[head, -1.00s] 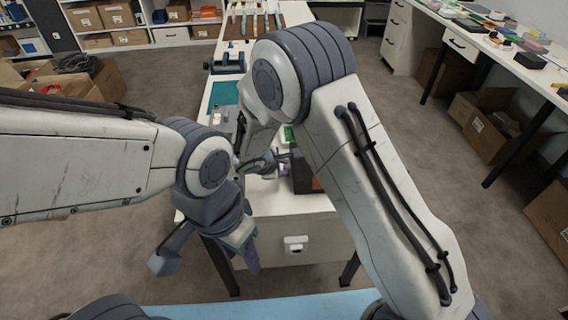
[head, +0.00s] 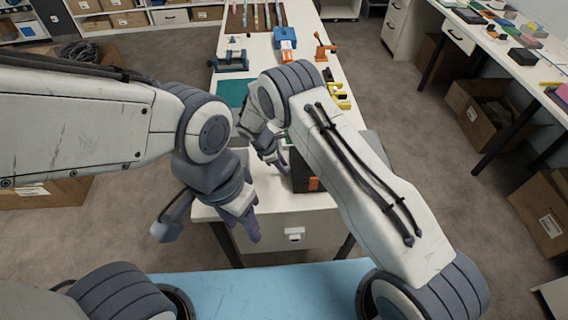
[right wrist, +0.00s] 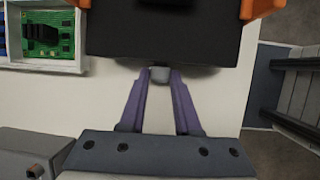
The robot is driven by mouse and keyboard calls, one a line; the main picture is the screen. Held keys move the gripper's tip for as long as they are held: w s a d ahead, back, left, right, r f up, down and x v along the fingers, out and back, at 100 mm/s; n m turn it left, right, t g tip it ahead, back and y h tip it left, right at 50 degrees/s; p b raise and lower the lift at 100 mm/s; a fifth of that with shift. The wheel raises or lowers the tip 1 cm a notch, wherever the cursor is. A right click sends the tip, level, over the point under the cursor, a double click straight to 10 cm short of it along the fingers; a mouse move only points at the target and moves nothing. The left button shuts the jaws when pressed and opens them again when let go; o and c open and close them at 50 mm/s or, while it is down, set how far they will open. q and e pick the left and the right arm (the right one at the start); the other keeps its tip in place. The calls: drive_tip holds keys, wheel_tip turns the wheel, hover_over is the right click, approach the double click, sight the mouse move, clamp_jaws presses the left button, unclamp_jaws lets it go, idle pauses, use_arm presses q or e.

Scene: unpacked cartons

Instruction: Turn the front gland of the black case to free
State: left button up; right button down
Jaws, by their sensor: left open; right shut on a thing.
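The black case (right wrist: 160,35) with orange corners fills the top of the right wrist view. In the head view the case (head: 303,182) is at the near end of the white table, partly behind my right arm. Its front gland (right wrist: 160,73) is a small grey knob on the side facing my gripper. My right gripper (right wrist: 160,80) has its purple fingertips on either side of the gland and is shut on it. In the head view my right gripper (head: 275,158) is partly hidden by its arm.
A white tray (right wrist: 45,66) with a green circuit board stands left of the case. A teal mat (head: 232,93), a dark blue tool (head: 231,61) and an orange tool (head: 324,50) are farther up the table. Cartons stand on the floor at both sides.

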drive_tip(key=shift+w, duration=0.1)
idle(0.3)
drive_tip(key=c, duration=0.9)
unclamp_jaws()
drive_tip(key=shift+a+r, duration=0.2)
drive_tip(key=shift+r, duration=0.3)
drive_tip(key=b+v, duration=0.2)
drive_tip(key=v, duration=0.7)
drive_tip(key=shift+w+r+b, duration=0.15)
drive_tip(key=shift+r+b, duration=0.1)
drive_tip(key=shift+b, duration=0.05)
